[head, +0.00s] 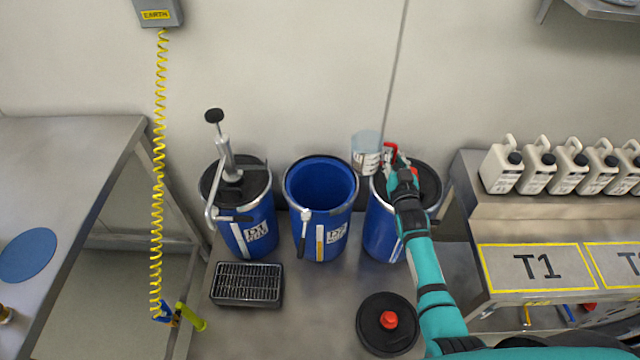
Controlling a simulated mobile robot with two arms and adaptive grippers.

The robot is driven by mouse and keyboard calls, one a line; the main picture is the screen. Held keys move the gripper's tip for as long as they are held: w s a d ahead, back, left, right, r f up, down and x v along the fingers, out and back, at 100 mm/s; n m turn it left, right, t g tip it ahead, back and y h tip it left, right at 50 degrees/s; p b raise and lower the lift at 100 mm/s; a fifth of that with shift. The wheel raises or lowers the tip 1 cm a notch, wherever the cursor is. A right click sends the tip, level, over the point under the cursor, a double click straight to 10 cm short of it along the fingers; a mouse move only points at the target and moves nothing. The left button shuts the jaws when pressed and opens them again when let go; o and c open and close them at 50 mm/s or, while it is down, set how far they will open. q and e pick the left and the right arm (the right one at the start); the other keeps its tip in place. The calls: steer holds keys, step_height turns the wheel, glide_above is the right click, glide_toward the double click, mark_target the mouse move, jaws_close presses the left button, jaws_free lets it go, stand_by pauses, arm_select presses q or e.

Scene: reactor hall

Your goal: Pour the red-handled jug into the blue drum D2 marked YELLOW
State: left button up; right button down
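The clear jug (367,148) with a red handle (390,152) is up in the air near the right-hand drum, left of my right gripper (394,166). The gripper appears shut on the red handle. The jug looks upright; its contents cannot be made out. The middle blue drum (312,185) is open at the top and looks empty inside. Its label has a yellow strip, and the lettering is too small to read surely. The jug is to the right of this drum's mouth. My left gripper is not in view.
A blue drum with a pump (254,232) stands left, and a black-topped blue drum (381,235) right. A black lid with red knob (375,338) and a black grate tray (240,285) lie in front. White canisters (538,168) line the right shelf. A yellow coiled cable (158,180) hangs left.

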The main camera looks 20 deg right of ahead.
mark_target(363, 155)
steer(key=shift+a, duration=0.1)
steer(key=a+n+b, duration=0.1)
steer(key=n+b, duration=0.1)
steer(key=a+n+t+b, duration=0.1)
steer(key=a+n+b, duration=0.1)
steer(key=n, duration=0.1)
steer(key=a+r+n+t+b, duration=0.1)
steer(key=a+n+b, duration=0.1)
steer(key=shift+s+a, duration=0.1)
steer(key=shift+s, duration=0.15)
steer(key=n, duration=0.1)
steer(key=a+n+y+b, duration=0.1)
steer(key=shift+n+t+b, duration=0.3)
steer(key=shift+s+a+r+n+y, duration=0.15)
steer(key=shift+a+r+n, duration=0.1)
steer(key=shift+r+n, duration=0.3)
steer(key=shift+w+a+r+n+y, duration=0.1)
steer(key=shift+a+r+n+y, duration=0.1)
steer(key=shift+r+n, duration=0.3)
steer(key=shift+a+f+n+t, duration=0.15)
steer(key=shift+f+n+t, duration=0.1)
steer(key=shift+n+t, duration=0.2)
steer(key=shift+s+a+n+y+b, duration=0.1)
steer(key=shift+a+n+y+b, duration=0.35)
steer(key=shift+n, duration=0.3)
steer(key=shift+a+n+y+b, duration=0.25)
steer(key=shift+n+b, duration=0.25)
steer(key=shift+n, duration=0.25)
